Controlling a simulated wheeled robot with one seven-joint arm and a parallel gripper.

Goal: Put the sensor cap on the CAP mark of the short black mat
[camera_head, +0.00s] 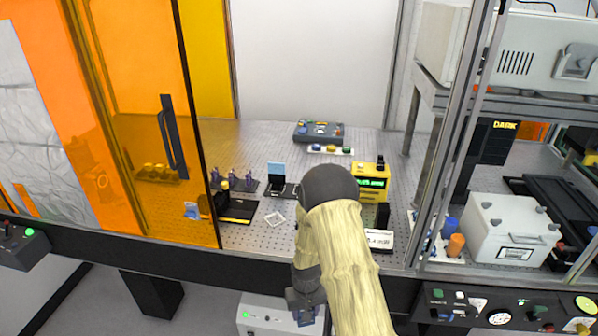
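A short black mat (238,212) with a thin yellow edge lies on the perforated metal table, behind the edge of the orange panel. A dark upright object (221,203) stands at its left end. The CAP mark is too small to read. I cannot make out the sensor cap for certain; a small dark block (382,215) stands at the right, in front of the yellow meter. My arm rises from the bottom and bends back down at a dark elbow. My gripper (303,312) hangs low, in front of the table's front edge; its fingers are too small to judge.
An orange sliding panel (150,130) covers the table's left part. A yellow meter (371,182), a grey control box (318,132), a blue-screened device (277,178) and a clear square plate (275,219) stand on the table. A metal post (462,150) bounds the right. My arm hides the middle front.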

